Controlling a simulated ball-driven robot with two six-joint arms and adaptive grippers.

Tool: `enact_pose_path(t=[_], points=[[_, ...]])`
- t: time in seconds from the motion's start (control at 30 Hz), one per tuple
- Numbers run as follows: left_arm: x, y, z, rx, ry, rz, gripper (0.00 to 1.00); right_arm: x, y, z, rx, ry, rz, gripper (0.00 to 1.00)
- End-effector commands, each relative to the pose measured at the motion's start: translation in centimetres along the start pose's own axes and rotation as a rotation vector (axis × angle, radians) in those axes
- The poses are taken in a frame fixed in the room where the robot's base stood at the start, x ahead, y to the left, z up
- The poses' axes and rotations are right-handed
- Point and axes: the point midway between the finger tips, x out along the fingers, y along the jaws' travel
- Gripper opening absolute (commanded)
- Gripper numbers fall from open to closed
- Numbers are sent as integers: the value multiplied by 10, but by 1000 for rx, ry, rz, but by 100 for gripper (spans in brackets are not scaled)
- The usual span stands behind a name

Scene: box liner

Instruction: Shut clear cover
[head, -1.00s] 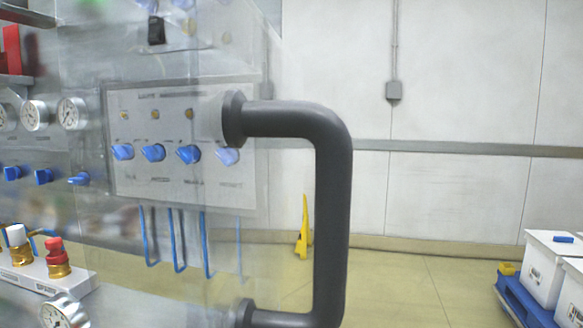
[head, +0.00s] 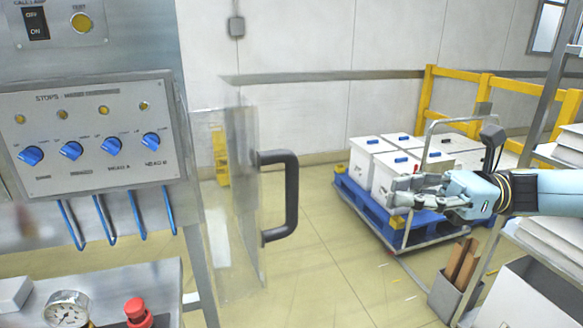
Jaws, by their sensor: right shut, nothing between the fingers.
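The clear cover (head: 243,180) is a see-through panel standing out to the right of the control panel (head: 92,143), seen nearly edge-on and swung open. Its dark, bowed handle (head: 291,195) is on its right side. My right gripper (head: 398,191) is shut and empty, right of the handle and apart from it, with its arm coming in from the right. The panel's blue knobs (head: 111,146) are uncovered. My left gripper is not in view.
A pressure gauge (head: 68,308) and a red button (head: 137,310) are at the lower left. A blue cart with white boxes (head: 372,170) stands behind my right gripper. Floor between cover and cart is clear.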

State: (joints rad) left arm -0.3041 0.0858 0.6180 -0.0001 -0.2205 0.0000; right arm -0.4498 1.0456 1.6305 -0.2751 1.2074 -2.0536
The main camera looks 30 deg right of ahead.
Motion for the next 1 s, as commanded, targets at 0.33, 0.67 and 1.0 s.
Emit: enact_pose_path(t=[0.33,0.67,1.0], points=[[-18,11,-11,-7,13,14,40,10,2,27,-9,84,59,0],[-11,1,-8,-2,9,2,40,79,5,23,-12,76,54,0],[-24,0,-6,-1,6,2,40,128,7,20,-7,82,53,0]])
